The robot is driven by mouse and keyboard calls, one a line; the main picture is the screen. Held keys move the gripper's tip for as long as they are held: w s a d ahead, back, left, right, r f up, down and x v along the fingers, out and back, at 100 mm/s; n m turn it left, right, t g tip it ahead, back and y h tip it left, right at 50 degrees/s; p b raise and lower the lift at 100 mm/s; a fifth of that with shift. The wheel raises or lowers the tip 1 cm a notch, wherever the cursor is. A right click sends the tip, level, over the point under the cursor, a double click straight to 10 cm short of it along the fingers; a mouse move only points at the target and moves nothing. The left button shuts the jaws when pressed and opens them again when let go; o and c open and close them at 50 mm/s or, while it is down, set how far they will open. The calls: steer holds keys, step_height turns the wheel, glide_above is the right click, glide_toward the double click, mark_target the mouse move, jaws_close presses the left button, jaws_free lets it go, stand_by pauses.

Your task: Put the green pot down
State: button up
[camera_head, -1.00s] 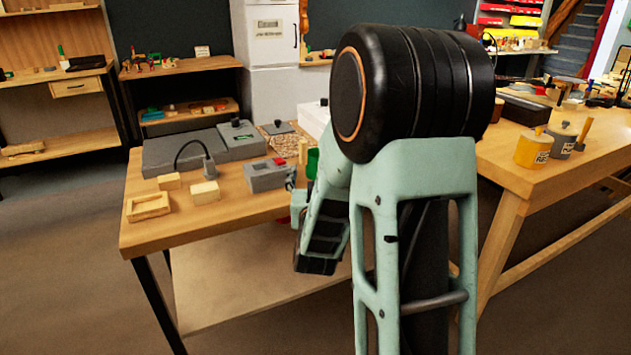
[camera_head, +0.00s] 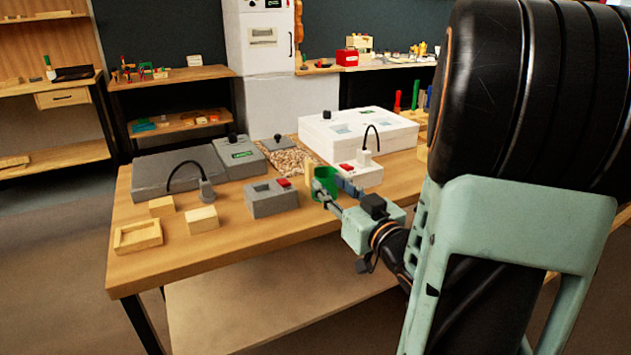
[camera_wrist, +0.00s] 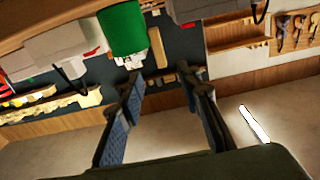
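The green pot (camera_head: 326,180) stands at the front edge of the bench, between the small grey box and the white box with a cable. A pale wooden piece (camera_head: 309,174) shows upright at its left side; I cannot tell whether it is the pot's handle. My gripper (camera_head: 323,191) is right in front of the pot in the head view. In the wrist view, the pot (camera_wrist: 122,30) and the wooden piece (camera_wrist: 157,46) lie beyond the fingertips. My gripper (camera_wrist: 163,82) is open there, with its fingers apart and nothing between them. The pot's base is partly hidden by the fingers.
The bench (camera_head: 225,245) also holds a grey box with a red button (camera_head: 272,198), a white box with a cable (camera_head: 358,175), wooden blocks (camera_head: 201,219), a wooden tray (camera_head: 138,237) and a large white unit (camera_head: 345,130). Bare wood lies along the front edge.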

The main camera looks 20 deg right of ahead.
mark_target(311, 167)
steer(key=shift+y, duration=0.3)
steer(key=w, duration=0.5)
steer(key=shift+a+f, duration=0.15)
steer(key=shift+a, duration=0.15)
steer(key=shift+w+r+b, duration=0.15)
steer(key=shift+w+b, duration=0.1)
steer(key=shift+w, duration=1.1)
steer(key=shift+w+r+b, duration=0.15)
steer(key=shift+w+b, duration=0.1)
steer(key=shift+w, duration=1.1)
jaws_close()
